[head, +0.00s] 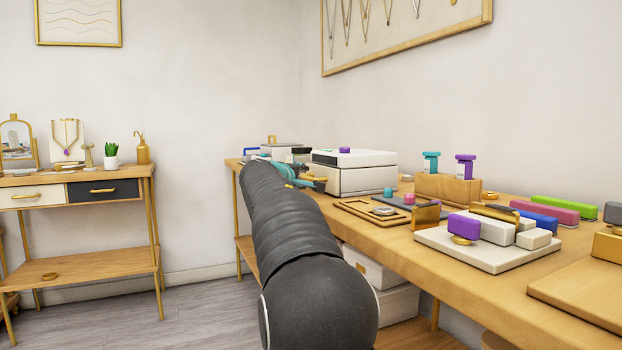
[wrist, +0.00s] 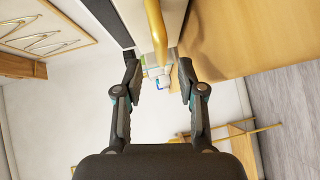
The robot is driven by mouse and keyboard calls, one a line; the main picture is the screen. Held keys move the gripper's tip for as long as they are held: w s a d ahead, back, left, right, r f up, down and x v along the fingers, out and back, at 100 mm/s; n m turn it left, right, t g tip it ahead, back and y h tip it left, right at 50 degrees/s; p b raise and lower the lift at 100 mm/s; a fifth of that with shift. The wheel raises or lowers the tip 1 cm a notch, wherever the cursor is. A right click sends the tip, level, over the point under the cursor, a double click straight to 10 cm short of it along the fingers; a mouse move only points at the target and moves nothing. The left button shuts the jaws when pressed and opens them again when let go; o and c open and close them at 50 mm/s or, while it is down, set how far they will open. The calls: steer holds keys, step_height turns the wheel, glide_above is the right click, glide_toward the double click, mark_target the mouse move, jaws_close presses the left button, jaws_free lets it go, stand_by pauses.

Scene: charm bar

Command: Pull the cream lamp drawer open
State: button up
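The cream lamp drawer (wrist: 143,15) shows at the top of the wrist view, with a gold bar handle (wrist: 154,30) on its front. In the head view it belongs to the white lamp box (head: 365,180) on the workbench, and the gold handle (head: 320,180) sticks out at its left. My gripper (wrist: 160,78) is open, with one finger on each side of the handle's line in the wrist view. I see no contact with the handle. In the head view my arm hides much of my gripper (head: 290,172) and part of the box's front.
The workbench (head: 440,262) carries a wooden tray (head: 365,212), a white board with blocks (head: 487,255) and a bottle stand (head: 448,188) right of my arm. White boxes (head: 375,275) sit below. Another table (head: 75,178) stands at the left; floor lies between.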

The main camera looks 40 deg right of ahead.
mark_target(306, 177)
steer(key=shift+p+x, duration=0.45)
steer(key=shift+x, duration=2.25)
jaws_close()
